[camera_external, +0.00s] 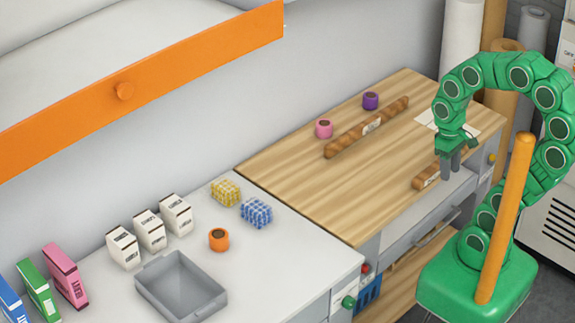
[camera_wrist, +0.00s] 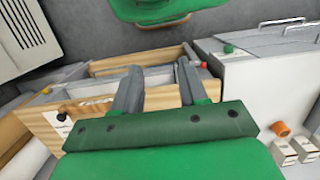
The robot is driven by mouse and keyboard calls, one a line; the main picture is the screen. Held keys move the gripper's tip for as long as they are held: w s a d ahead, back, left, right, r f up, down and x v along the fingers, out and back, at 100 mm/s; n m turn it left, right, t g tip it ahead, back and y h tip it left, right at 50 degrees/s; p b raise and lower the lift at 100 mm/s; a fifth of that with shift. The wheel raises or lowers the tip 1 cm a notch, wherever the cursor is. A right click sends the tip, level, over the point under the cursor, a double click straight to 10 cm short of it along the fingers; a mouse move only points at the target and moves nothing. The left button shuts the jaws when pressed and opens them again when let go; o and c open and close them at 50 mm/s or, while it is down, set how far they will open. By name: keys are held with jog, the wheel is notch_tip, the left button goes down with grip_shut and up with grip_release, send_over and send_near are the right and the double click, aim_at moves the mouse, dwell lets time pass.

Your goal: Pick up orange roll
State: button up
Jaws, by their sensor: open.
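The orange roll (camera_external: 219,239) is a small orange cylinder with a dark centre. It stands on the white counter, just behind the grey tray and left of the wooden worktop. In the wrist view, an orange cylinder (camera_wrist: 281,129) that looks like it shows at the right, near white boxes. My gripper (camera_external: 451,166) is above the front right of the wooden worktop, far from the roll. In the wrist view my gripper (camera_wrist: 158,80) has its two grey fingers apart, with nothing between them.
A grey tray (camera_external: 181,287), white boxes (camera_external: 176,214), and yellow (camera_external: 226,192) and blue (camera_external: 256,211) checked blocks surround the roll. Brown baguette-like bars (camera_external: 367,127), a pink roll (camera_external: 324,129) and a purple roll (camera_external: 370,100) lie on the worktop (camera_external: 290,175). An orange-edged shelf (camera_external: 190,60) hangs above.

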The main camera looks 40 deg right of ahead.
jog(key=shift+o, duration=0.4)
jog(key=o, duration=0.8)
jog(key=shift+o, duration=0.2)
